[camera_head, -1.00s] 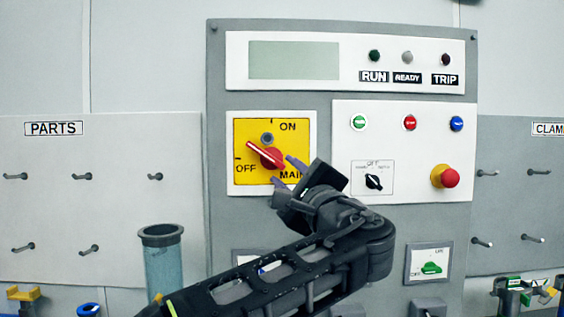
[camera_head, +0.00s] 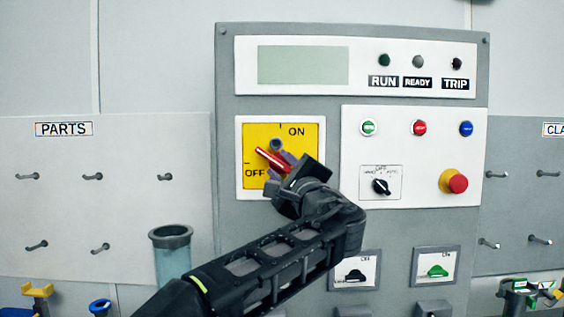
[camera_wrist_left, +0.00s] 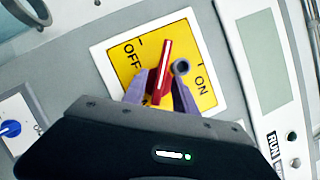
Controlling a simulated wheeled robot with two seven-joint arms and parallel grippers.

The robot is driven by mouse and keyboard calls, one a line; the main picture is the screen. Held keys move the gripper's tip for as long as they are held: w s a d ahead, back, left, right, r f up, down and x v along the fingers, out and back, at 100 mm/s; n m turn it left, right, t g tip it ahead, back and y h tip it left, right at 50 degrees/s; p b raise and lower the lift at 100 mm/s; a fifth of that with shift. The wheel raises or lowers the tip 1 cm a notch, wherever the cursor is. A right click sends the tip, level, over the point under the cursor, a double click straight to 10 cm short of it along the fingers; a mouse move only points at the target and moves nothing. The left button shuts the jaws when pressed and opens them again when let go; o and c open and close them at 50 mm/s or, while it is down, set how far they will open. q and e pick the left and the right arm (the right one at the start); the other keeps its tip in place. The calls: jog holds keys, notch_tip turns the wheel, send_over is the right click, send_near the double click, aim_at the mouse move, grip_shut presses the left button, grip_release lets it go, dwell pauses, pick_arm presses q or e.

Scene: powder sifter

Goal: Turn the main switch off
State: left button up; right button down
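The main switch (camera_head: 270,158) is a red handle on a yellow plate (camera_head: 309,147) in the upper left of the grey panel. The handle slants, its free end pointing up and left, between the OFF and ON marks. It also shows in the left wrist view (camera_wrist_left: 165,62). My left gripper (camera_head: 281,167) is at the plate, with its purple fingers apart on either side of the handle. The same fingers show in the left wrist view (camera_wrist_left: 163,86); I cannot tell whether they touch the handle. The gripper hides the plate's lower right. My right gripper is not in view.
A red emergency button (camera_head: 457,183) and a black selector (camera_head: 381,186) are right of my gripper. A blue-grey cylinder (camera_head: 172,262) stands at the lower left. Pegs stick out from the PARTS board (camera_head: 120,200).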

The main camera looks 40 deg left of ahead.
pick_arm(q)
jog(key=shift+c, duration=0.3)
grip_shut()
dwell(0.3)
